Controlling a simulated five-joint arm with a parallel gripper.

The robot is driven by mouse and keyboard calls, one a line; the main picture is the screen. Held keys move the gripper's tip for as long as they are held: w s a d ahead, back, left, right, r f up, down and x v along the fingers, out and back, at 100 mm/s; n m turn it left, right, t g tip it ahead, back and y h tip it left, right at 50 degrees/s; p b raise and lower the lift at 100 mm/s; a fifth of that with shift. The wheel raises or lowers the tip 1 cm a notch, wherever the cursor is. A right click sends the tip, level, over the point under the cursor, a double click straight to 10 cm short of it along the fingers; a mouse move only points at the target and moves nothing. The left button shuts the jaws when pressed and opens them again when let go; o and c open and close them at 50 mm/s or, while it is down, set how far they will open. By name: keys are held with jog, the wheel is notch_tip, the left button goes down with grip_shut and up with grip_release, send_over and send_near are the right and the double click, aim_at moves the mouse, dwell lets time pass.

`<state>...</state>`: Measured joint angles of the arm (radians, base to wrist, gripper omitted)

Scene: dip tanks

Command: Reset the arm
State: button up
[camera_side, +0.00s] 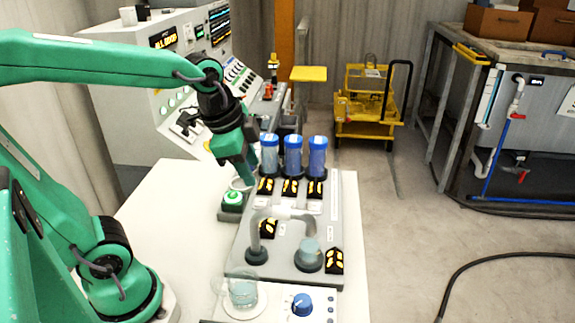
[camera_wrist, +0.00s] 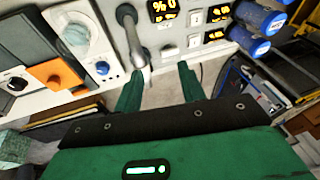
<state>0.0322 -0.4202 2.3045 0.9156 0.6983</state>
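My green gripper (camera_side: 243,181) hangs from my arm, pointing down, above the far left part of the grey tank panel (camera_side: 285,232). It is close to the green button (camera_side: 232,197) in the side view; I cannot tell if it touches it. In the wrist view the two green fingers (camera_wrist: 160,82) stand apart with nothing held between them. The arm is raised and bent at the elbow, reaching over the white table (camera_side: 165,215).
A curved grey pipe (camera_side: 283,213) rises from the panel. A glass beaker (camera_side: 243,292) and a blue knob (camera_side: 302,304) are at the front. A control console (camera_side: 165,95) stands behind. The table's left part is clear.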

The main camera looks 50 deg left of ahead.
jog(key=s+n+t, duration=0.1)
jog(key=s+n, duration=0.5)
jog(key=n, duration=0.2)
jog(key=shift+s+a+r+t, duration=0.15)
jog(key=shift+a+t, duration=0.15)
jog(key=shift+a, duration=0.15)
dwell(0.5)
